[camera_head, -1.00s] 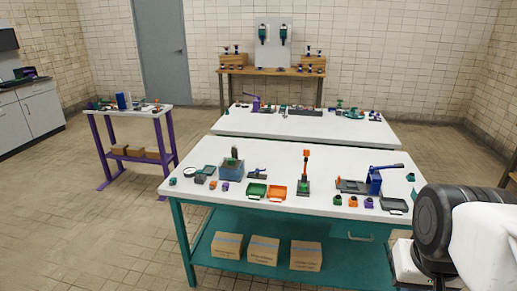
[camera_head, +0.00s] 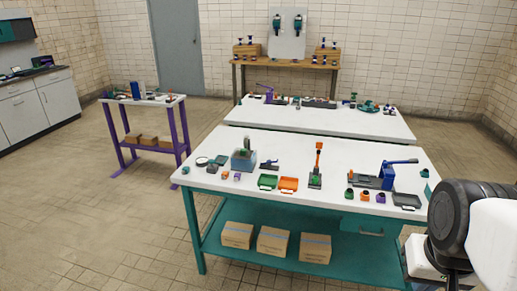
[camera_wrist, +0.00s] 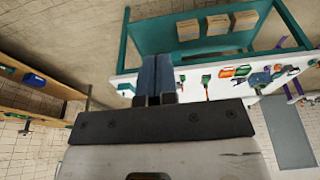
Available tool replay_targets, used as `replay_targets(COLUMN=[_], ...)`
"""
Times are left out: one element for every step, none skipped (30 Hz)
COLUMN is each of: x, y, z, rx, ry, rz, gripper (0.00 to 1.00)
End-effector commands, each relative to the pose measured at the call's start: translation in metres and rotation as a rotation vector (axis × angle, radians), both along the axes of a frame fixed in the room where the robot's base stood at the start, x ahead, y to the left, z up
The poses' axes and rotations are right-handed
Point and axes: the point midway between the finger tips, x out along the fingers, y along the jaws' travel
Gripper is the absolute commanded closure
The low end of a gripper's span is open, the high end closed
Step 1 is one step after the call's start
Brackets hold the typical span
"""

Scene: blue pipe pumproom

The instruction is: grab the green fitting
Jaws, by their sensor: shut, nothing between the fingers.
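Small green fittings lie on the white table with teal legs (camera_head: 300,160). One green fitting (camera_head: 349,194) stands near the front right edge, beside an orange fitting (camera_head: 364,195) and a purple one (camera_head: 380,198). A teal-green fitting (camera_head: 186,170) lies at the left end. I cannot tell which is the task's green fitting. My gripper (camera_wrist: 156,78) shows in the wrist view, fingers together and empty, away from the tabletop things. It is outside the head view, where only part of my arm shows at the right.
On the near table stand a blue-grey bin (camera_head: 243,161), green tray (camera_head: 267,182), orange tray (camera_head: 288,184), orange-handled tool (camera_head: 317,165) and blue press (camera_head: 387,177). Boxes (camera_head: 273,242) sit on the lower shelf. A second white table (camera_head: 320,122) stands behind. Open floor lies left.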

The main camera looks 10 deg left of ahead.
Motion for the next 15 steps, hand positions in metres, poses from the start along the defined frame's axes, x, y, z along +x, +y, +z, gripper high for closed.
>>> replay_targets(x=[0.0000,0.0000,0.0000,0.0000,0.0000,0.0000,0.0000,0.0000,0.0000,0.0000,0.0000,0.0000,0.0000,0.0000,0.0000], y=[0.0000,0.0000,0.0000,0.0000,0.0000,0.0000,0.0000,0.0000,0.0000,0.0000,0.0000,0.0000,0.0000,0.0000,0.0000], z=[0.0000,0.0000,0.0000,0.0000,0.0000,0.0000,0.0000,0.0000,0.0000,0.0000,0.0000,0.0000,0.0000,0.0000,0.0000], rx=[0.000,0.000,0.000,0.000,0.000,0.000,0.000,0.000,0.000,0.000,0.000,0.000,0.000,0.000,0.000], ry=[0.000,0.000,0.000,0.000,0.000,0.000,0.000,0.000,0.000,0.000,0.000,0.000,0.000,0.000,0.000], rz=[0.000,0.000,0.000,0.000,0.000,0.000,0.000,0.000,0.000,0.000,0.000,0.000,0.000,0.000,0.000], gripper=[1.00,1.00,1.00,1.00,1.00,1.00,1.00,1.00,0.98,0.94,0.89,0.83,0.79,0.74,0.68])
